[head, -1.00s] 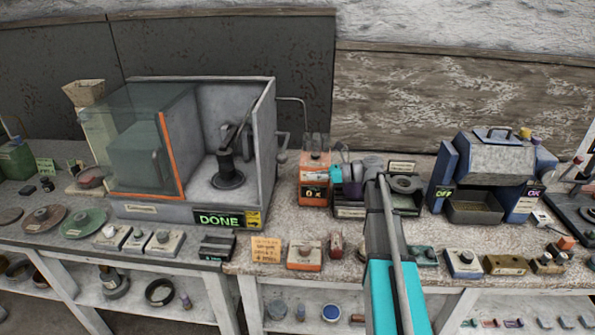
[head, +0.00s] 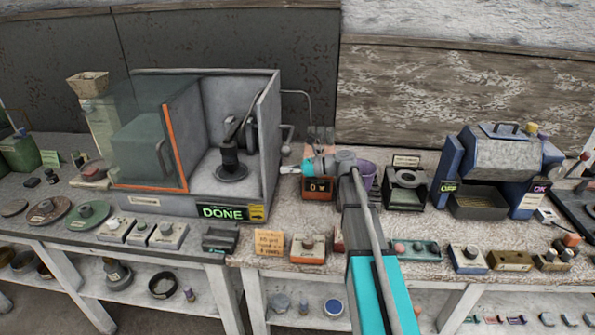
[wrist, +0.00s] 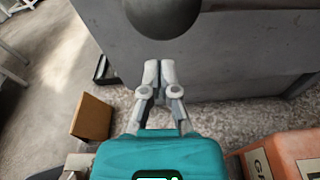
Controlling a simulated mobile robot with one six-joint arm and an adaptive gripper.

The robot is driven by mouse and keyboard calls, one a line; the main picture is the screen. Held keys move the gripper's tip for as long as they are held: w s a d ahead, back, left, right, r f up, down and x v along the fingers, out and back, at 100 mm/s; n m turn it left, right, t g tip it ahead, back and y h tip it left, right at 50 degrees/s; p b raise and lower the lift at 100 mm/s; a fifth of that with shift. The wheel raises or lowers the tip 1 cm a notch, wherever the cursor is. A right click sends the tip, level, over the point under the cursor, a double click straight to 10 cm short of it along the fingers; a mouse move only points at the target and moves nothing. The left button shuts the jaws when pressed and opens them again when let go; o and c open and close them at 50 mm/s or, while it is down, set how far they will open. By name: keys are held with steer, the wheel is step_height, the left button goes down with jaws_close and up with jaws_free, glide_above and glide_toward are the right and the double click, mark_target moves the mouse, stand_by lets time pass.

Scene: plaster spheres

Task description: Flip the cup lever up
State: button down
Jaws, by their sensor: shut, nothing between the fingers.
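My gripper (head: 284,171) is shut and empty. It points left, low beside the right wall of the grey machine (head: 268,155) with the DONE display. A short grey lever (head: 288,133) sticks out from that wall and bends downward, just above my gripper; I take it for the cup lever. In the wrist view my shut fingertips (wrist: 159,70) lie in front of the grey wall (wrist: 240,55). A dark round knob (wrist: 163,10), probably the lever's end, shows just beyond them, with no visible contact.
An orange box (head: 318,188) with a display stands close by, partly behind my gripper. A purple cup (head: 367,172) is partly behind my arm. A thin pipe (head: 304,93) bends out from the machine above the lever. Several small button boxes line the bench front.

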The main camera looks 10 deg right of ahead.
steer(key=shift+d+r+p, duration=0.2)
steer(key=shift+r+p, duration=0.4)
steer(key=shift+r, duration=0.15)
steer(key=shift+d+r+p, duration=0.15)
steer(key=shift+r+p, duration=0.4)
steer(key=shift+r, duration=0.2)
